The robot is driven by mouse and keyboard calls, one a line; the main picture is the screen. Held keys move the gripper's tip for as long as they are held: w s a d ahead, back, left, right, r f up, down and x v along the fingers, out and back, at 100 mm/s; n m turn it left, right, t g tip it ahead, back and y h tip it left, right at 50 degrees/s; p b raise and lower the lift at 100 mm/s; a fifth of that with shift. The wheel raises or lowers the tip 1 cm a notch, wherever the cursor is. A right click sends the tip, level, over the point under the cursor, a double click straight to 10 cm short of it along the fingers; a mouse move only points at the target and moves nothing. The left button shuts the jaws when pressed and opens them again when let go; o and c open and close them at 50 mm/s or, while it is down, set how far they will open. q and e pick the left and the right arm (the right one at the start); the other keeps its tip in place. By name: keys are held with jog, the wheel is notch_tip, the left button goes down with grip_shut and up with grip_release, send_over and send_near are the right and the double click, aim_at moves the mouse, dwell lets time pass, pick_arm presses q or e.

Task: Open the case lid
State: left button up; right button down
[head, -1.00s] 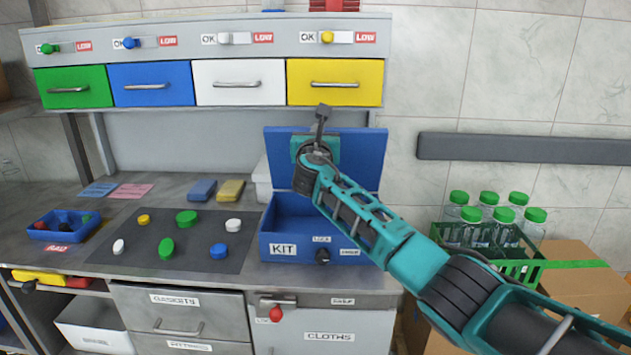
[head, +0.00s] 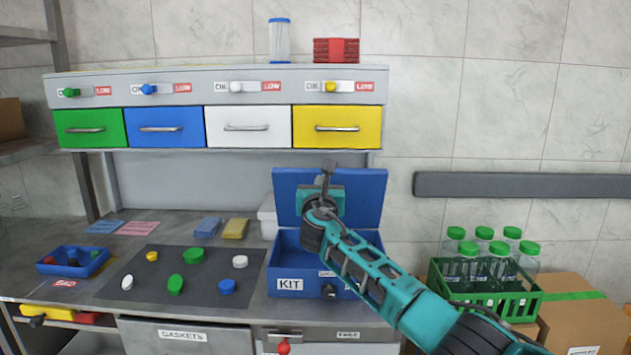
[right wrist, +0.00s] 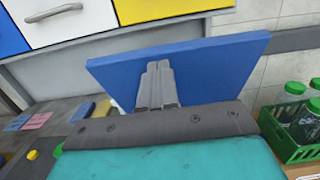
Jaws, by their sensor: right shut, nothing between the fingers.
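The blue kit case (head: 284,268) stands on the counter, its front labelled KIT, with a dark knob (head: 329,291) on the front. Its blue lid (head: 361,196) stands up at the back, so the case is open. In the right wrist view the lid (right wrist: 215,62) fills the middle as a tilted blue panel. My right gripper (head: 327,172) is in front of the lid, fingers pointing up; in the right wrist view its closed fingers (right wrist: 158,75) overlap the lid. I cannot tell whether they touch it. My arm hides part of the case's inside. My left gripper is not in view.
Above hang green, blue, white and yellow drawers (head: 337,127). Left of the case are a dark mat (head: 135,282) with several coloured caps and a blue tray (head: 100,262).

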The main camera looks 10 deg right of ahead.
jog(key=s+a+r+p, duration=0.2)
jog(key=s+r, duration=0.2)
jog(key=s, duration=0.4)
jog(key=s+a+f+m+g+y, duration=0.15)
jog(key=s+f+m, duration=0.3)
jog(key=f, duration=0.55)
jog(key=s+a+f+m+g+y, duration=0.1)
jog(key=s+f+m+g+y, duration=0.25)
jog(key=f, duration=0.55)
jog(key=s+a+f+m+y, duration=0.1)
jog(key=s+f+m, duration=0.5)
jog(key=f, duration=0.4)
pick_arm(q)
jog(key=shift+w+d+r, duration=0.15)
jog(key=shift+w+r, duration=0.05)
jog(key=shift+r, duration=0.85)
pick_arm(e)
jog(key=s+d+f+m, duration=0.1)
jog(key=s+f+m, duration=0.2)
jog(key=s+m, duration=0.2)
jog(key=s+d+f+m+g, duration=0.1)
jog(key=s+f+m, duration=0.3)
jog(key=s, duration=0.6)
jog(key=s+d+f+m+g+y, duration=0.1)
jog(key=s+d+f+m, duration=0.1)
jog(key=s+m, duration=0.5)
jog(key=shift+s+d+f, duration=0.15)
jog(key=shift+s+f, duration=0.4)
jog(key=shift+f, duration=0.3)
